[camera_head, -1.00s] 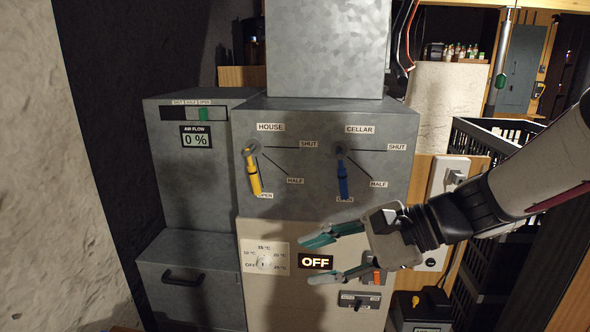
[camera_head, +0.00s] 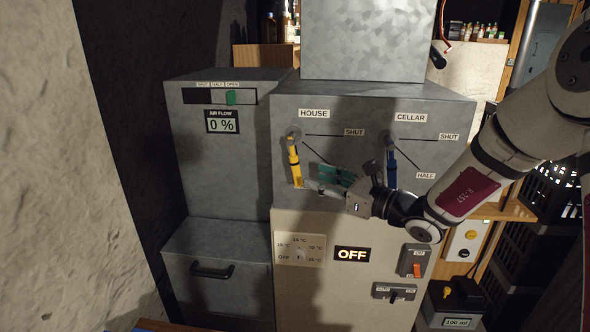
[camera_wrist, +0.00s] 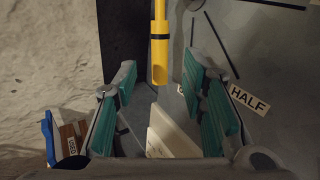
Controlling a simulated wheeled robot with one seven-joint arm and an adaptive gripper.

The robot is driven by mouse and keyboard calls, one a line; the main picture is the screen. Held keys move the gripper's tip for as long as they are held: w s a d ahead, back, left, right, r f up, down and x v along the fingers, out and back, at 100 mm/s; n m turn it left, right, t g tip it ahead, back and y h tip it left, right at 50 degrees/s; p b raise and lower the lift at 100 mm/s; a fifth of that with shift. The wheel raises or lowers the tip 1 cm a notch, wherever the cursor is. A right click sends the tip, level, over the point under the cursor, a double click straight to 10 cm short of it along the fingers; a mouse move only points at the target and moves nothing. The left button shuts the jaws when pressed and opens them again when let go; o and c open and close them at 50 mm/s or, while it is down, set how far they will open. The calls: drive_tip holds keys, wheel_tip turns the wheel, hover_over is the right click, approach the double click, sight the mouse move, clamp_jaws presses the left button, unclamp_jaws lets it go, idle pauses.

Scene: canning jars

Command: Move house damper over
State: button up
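The house damper lever (camera_head: 295,166) is yellow with a black band and hangs nearly straight down from its pivot under the HOUSE label. The OPEN label at its lower end is hidden in the head view. My gripper (camera_head: 314,178) is open just right of the lever's lower end. In the wrist view, the yellow lever (camera_wrist: 160,48) points into the gap between the two green-padded fingers (camera_wrist: 161,78), with space on both sides. The blue cellar lever (camera_head: 392,165) also hangs down, partly behind my gripper.
The air flow display (camera_head: 222,121) reads 0 %, below a green slider (camera_head: 231,97). The heater display (camera_head: 352,254) reads OFF. A temperature dial (camera_head: 299,254) and switches (camera_head: 416,262) sit on the lower panel. Black crates (camera_head: 550,200) stand at the right.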

sight(299, 171)
drive_tip(key=x, duration=0.7)
drive_tip(key=shift+w+a, duration=0.25)
drive_tip(key=shift+a, duration=0.05)
clamp_jaws()
